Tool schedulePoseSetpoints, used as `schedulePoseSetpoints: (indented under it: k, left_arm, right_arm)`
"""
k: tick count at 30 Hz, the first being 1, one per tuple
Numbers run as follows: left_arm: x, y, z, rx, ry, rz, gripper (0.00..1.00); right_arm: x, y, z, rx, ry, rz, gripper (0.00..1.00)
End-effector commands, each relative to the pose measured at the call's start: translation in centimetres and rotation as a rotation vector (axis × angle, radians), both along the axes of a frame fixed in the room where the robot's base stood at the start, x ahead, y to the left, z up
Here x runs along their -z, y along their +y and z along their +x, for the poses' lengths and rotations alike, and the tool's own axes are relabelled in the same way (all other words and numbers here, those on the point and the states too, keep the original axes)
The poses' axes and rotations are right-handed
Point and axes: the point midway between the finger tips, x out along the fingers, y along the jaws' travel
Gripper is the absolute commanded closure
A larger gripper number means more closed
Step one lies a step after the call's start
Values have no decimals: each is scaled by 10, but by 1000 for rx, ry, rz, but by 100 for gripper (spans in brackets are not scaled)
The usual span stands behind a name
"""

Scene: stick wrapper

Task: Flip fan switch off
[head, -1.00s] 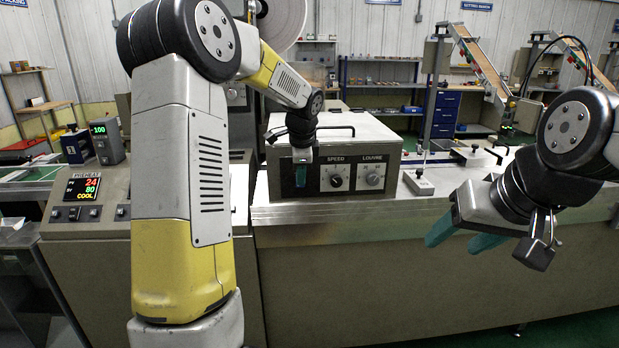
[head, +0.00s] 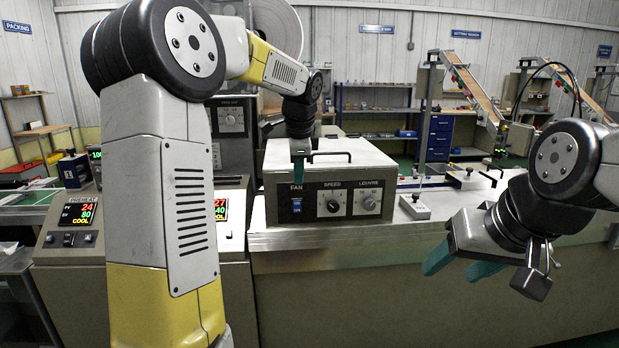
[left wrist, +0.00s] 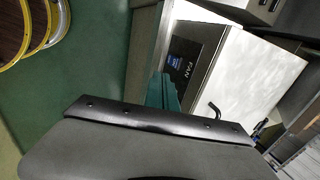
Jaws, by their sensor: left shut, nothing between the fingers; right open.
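The fan switch (head: 297,205) is a small blue rocker under the word FAN on the dark front panel of a grey metal box. It also shows in the left wrist view (left wrist: 175,62). Which way the rocker is tipped I cannot tell. My left gripper (head: 299,168) is shut and empty, its teal fingers pointing down just above the FAN label, apart from the switch. In the left wrist view the fingers (left wrist: 163,92) show just below the panel. My right gripper (head: 455,262) is open and empty, in front of the counter at the right.
The speed knob (head: 333,205) and louvre knob (head: 368,203) sit right of the switch. A small grey block with a lever (head: 414,206) stands on the counter to the right. Lit preheat displays (head: 78,213) are at left.

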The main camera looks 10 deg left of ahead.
Motion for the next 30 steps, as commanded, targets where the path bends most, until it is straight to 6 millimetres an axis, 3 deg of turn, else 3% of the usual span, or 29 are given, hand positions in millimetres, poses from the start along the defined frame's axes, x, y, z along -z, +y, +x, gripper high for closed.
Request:
schedulePoseSetpoints:
  k: [23,30]
  left_arm:
    - [18,1,-6,3,68,-22,100]
    - [51,3,3,2,72,-22,100]
  right_arm:
    - [0,0,0,0,0,0,44]
    - [0,0,0,0,0,0,44]
